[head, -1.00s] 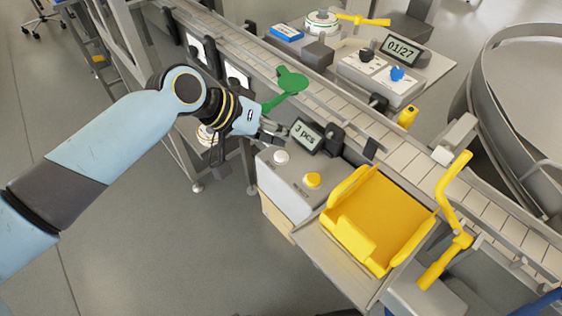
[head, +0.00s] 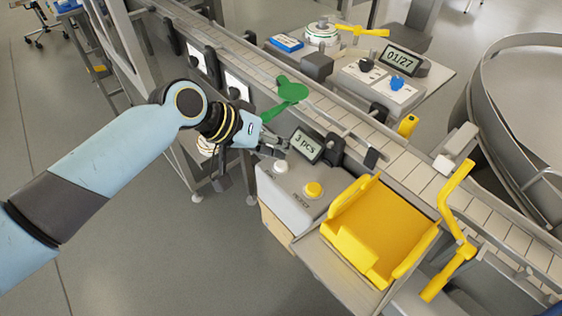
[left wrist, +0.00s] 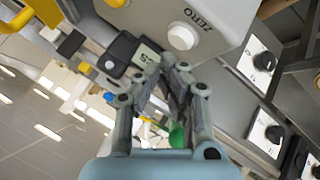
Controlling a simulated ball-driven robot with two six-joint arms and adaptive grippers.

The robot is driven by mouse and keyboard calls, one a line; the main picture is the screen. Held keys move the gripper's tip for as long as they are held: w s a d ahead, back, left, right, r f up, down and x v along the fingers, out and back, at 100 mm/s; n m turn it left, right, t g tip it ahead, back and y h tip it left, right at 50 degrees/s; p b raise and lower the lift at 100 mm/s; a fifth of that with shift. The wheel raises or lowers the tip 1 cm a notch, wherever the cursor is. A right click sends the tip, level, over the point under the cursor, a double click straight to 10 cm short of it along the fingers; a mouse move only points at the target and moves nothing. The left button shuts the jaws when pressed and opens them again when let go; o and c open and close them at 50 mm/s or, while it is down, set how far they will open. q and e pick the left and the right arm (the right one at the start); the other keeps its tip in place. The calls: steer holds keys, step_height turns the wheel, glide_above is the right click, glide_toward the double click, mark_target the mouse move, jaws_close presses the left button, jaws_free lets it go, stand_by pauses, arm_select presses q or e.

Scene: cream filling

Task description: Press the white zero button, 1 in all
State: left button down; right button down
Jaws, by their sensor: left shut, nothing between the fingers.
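The white zero button (head: 281,167) sits on top of a grey box (head: 290,200), left of a yellow button (head: 314,189). The box has a display (head: 306,145) reading "3 pcs" behind the buttons. In the left wrist view the white button (left wrist: 181,36) shows next to the word ZERO. My left gripper (head: 278,150) is shut and empty. Its fingertips are just behind and above the white button in the head view. The wrist view shows the fingertips (left wrist: 168,62) close to the button, with a visible gap in the picture. My right gripper is not in view.
A green paddle-shaped handle (head: 291,89) stands just behind my left gripper. A yellow tray (head: 385,225) lies right of the box. A conveyor (head: 400,165) runs behind. Open floor lies at front left.

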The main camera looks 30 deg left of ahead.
arm_select(q)
steer(key=shift+f, duration=0.15)
stand_by(0.4)
steer(key=shift+f, duration=0.25)
steer(key=shift+f, duration=0.1)
stand_by(0.3)
steer(key=shift+f+b, duration=0.45)
stand_by(0.3)
steer(key=shift+r, duration=0.1)
steer(key=shift+r+p, duration=0.9)
steer(key=shift+p, duration=0.15)
